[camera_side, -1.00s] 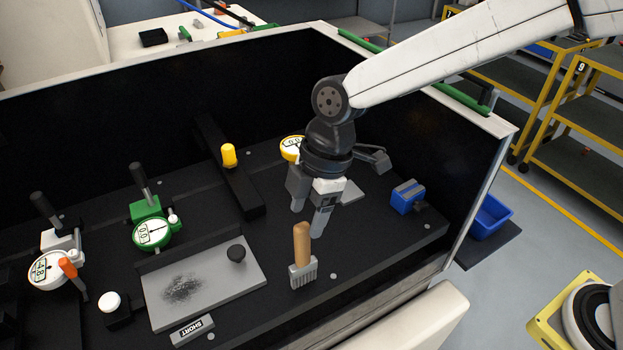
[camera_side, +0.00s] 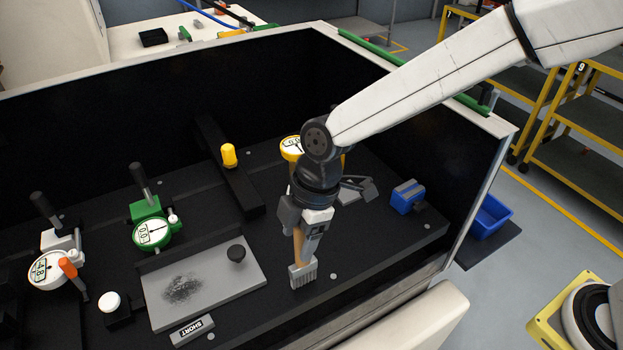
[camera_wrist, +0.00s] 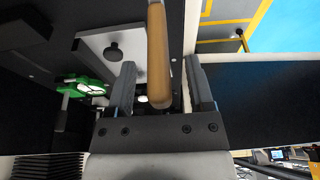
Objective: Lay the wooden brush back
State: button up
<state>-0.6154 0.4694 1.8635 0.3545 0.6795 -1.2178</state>
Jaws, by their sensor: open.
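The wooden brush (camera_side: 302,272) stands upright, bristles down, on the black bench to the right of the grey plate. Its light wooden handle points up, and its upper part is partly hidden by my gripper (camera_side: 305,235). In the wrist view the brush handle (camera_wrist: 158,55) shows between the two fingers of my gripper (camera_wrist: 158,85), with gaps on both sides. The fingers are open around or just beside the handle; they do not appear to touch it.
The grey plate (camera_side: 215,270) with a dark smudge and a black knob lies to the left. A green dial gauge (camera_side: 152,232), a yellow-capped post (camera_side: 229,156) and a blue block (camera_side: 407,197) stand farther off. A "SHORT" label (camera_side: 192,330) lies in front.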

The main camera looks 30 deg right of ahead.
grip_shut()
dwell(1.4)
